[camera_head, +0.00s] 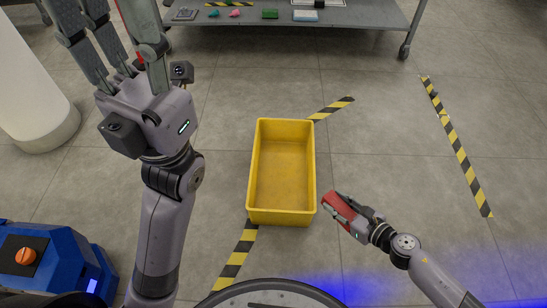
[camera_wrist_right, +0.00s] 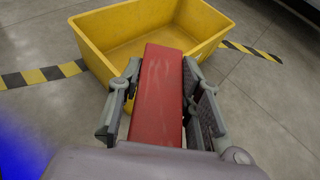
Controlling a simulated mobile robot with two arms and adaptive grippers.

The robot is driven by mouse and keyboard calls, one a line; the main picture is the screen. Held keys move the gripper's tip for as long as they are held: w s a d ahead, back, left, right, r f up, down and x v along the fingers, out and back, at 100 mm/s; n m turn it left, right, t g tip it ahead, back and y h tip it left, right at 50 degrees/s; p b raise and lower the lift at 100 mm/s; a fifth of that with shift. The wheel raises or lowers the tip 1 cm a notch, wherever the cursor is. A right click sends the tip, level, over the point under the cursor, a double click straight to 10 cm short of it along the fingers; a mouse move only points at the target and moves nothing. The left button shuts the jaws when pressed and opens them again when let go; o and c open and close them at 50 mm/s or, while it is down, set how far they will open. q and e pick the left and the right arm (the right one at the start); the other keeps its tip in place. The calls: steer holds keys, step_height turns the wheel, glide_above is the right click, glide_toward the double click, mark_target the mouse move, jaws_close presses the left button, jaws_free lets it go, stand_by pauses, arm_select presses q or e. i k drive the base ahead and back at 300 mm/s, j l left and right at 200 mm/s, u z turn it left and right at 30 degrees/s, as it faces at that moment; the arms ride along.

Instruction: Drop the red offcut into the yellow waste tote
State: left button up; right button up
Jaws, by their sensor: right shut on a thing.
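The yellow waste tote (camera_head: 282,218) stands on the floor in the middle of the head view and looks empty. My right gripper (camera_head: 342,208) is just right of the tote's near right corner, shut on the red offcut (camera_head: 338,205). In the right wrist view the red offcut (camera_wrist_right: 160,95) lies between the fingers of my right gripper (camera_wrist_right: 158,90), its far end overlapping the near wall of the tote (camera_wrist_right: 95,58) in the picture. My left gripper (camera_head: 110,50) is raised close to the head camera at upper left, with its fingers spread apart.
A grey cart (camera_head: 370,14) with several small items stands at the back. A white column (camera_head: 30,95) is at the left, and a blue machine with an orange knob (camera_head: 26,256) is at lower left. Black-and-yellow tape (camera_head: 458,148) marks the floor, which is clear to the right.

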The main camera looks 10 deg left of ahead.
mark_target(286, 179)
steer(key=i+j+z, duration=0.1)
steer(key=i+j, duration=0.2)
steer(key=j, duration=0.15)
steer(key=i+j+z, duration=0.1)
steer(key=i+j, duration=0.25)
steer(key=j, duration=0.15)
